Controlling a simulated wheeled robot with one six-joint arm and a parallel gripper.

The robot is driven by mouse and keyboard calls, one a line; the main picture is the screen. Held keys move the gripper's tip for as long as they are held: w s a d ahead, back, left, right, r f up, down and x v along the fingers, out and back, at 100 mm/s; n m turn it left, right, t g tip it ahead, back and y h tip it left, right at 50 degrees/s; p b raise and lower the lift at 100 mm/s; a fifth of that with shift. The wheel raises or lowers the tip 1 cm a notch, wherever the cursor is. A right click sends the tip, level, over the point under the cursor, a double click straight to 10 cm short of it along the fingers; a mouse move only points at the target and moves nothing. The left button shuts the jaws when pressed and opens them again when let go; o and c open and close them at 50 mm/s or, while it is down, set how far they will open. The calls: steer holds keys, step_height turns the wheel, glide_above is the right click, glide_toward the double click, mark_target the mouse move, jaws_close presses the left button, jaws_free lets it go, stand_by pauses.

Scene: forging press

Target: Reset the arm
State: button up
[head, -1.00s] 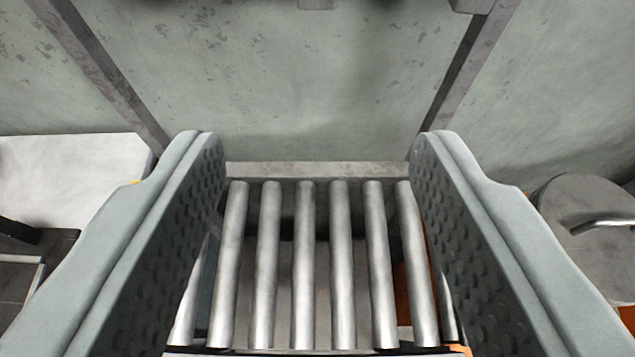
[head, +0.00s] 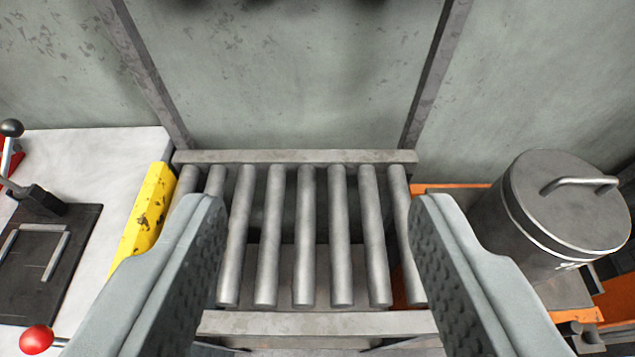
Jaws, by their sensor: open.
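My gripper (head: 308,208) is open and empty. Its two grey jaws with studded inner faces stand wide apart, one on each side of the picture's lower half. Between and beyond them lies a rack of several parallel metal rollers (head: 305,235), held in a grey frame (head: 295,157). Nothing lies on the rollers in view. I cannot tell from this one view how high the jaws are above the rollers.
At right stands a lidded metal canister (head: 545,215). A grey-green wall (head: 300,80) closes the back.

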steer(key=s+f+t, duration=0.1)
steer(key=s+f, duration=0.3)
steer(key=s, duration=0.6)
steer(key=s+f+t, duration=0.1)
steer(key=s+f, duration=0.3)
steer(key=s, duration=0.6)
steer(key=s+f+t, duration=0.2)
steer(key=s+f, duration=0.2)
steer(key=s, duration=0.6)
steer(key=shift+f, duration=0.35)
steer(key=shift+c, duration=0.4)
